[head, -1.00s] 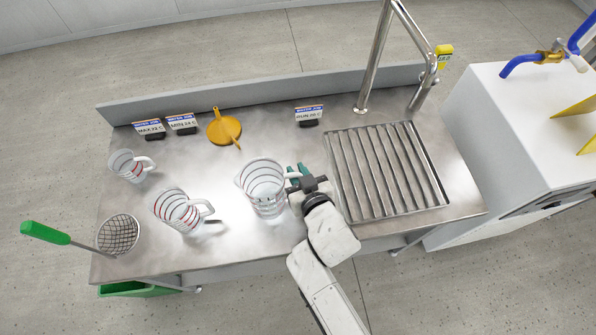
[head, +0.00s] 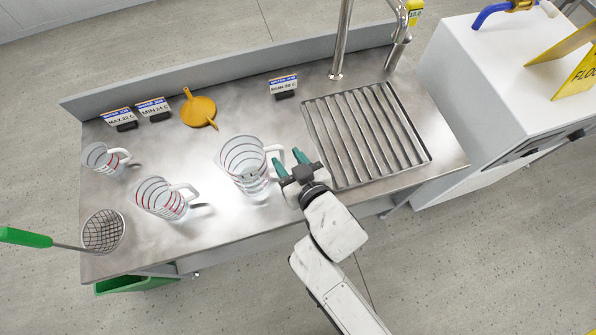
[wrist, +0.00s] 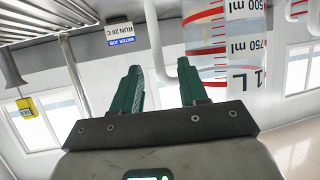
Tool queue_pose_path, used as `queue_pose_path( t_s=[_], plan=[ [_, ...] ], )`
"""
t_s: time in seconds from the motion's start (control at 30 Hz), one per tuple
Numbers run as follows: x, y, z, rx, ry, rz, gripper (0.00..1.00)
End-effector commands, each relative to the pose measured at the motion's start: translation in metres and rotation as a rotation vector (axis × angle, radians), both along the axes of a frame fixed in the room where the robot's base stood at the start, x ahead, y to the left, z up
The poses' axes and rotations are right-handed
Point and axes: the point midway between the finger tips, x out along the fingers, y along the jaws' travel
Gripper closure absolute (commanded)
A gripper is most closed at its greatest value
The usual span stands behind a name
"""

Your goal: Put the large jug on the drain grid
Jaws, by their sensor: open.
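My gripper is open, with green fingertips close beside the handle. In the wrist view the jug (wrist: 222,45), marked up to 1 L, is just beyond the right finger, and its white handle (wrist: 186,75) shows by that finger. I cannot tell whether they touch. The drain grid (head: 368,134) is a bare metal rack at the bench's right side; it also shows in the wrist view (wrist: 40,18).
Two smaller jugs (head: 160,198) (head: 103,159) stand at the left, near a wire strainer (head: 103,231) with a green handle. A yellow funnel (head: 199,111) and label cards (head: 284,86) lie along the back. A tall tap (head: 341,45) rises behind the grid.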

Motion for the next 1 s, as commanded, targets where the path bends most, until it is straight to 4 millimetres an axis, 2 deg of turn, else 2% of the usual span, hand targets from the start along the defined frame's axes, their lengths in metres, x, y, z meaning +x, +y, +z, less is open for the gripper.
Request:
queue_pose_path(
  t_s=[0.1, 0.3, 0.63, 0.7, 0.77, 0.87, 0.97, 1.0],
  plan=[
    [-0.019, -0.01, 0.008, -0.001, 0.002, 0.0, 0.57],
    [-0.036, -0.018, 0.017, 0.0, 0.0, 0.001, 0.57],
    [-0.039, -0.021, 0.019, -0.001, 0.002, -0.001, 0.57],
    [-0.038, -0.028, 0.017, -0.01, 0.016, -0.018, 0.57],
    [-0.037, -0.042, 0.012, -0.029, 0.047, -0.051, 0.57],
    [-0.038, -0.088, -0.002, -0.087, 0.153, -0.151, 0.57],
    [-0.054, -0.147, -0.02, -0.155, 0.32, -0.272, 0.57],
    [-0.065, -0.171, -0.026, -0.18, 0.397, -0.316, 0.57]
  ],
)
